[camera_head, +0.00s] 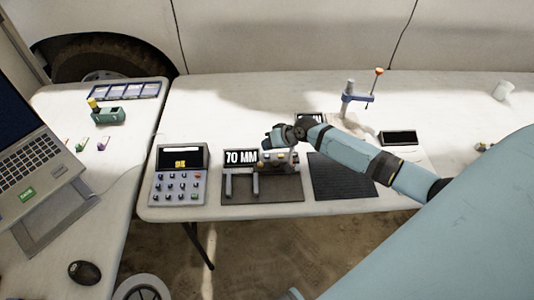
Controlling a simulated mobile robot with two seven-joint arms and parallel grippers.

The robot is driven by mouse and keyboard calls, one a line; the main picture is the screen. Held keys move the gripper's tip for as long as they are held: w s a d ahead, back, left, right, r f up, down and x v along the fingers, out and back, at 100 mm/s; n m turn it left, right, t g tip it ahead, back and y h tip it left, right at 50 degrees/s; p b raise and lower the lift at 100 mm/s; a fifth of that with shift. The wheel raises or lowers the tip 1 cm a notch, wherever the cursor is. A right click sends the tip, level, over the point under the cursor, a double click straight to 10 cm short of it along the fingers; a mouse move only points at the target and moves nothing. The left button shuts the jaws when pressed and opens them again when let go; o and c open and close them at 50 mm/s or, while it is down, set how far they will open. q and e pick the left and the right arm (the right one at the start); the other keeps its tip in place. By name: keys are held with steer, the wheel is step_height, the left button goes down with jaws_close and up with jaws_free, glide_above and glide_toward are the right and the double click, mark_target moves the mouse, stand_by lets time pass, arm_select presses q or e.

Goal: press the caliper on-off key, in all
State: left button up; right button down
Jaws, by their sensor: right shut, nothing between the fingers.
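A caliper (241,186) with grey jaws lies on a dark mat (275,197) near the table's front edge. A black display reading "70 MM" (241,157) stands at its left end. Its on-off key is too small to make out. My right gripper (267,146) is shut and empty, above the right part of the caliper area. The hand and arm partly cover what lies behind. I cannot tell whether the fingertips touch anything. My left gripper is not in view.
A keypad device (179,188) stands left of the mat, and a dark ribbed pad (340,183) lies to the right. A blue stand with an orange knob (356,98), a black tray (398,138) and a white cup (502,90) stand farther back. A laptop (38,155) is at far left.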

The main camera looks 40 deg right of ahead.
mark_target(268, 155)
steer(key=shift+r+p, duration=1.55)
steer(key=shift+r, duration=0.45)
steer(key=shift+f, duration=0.1)
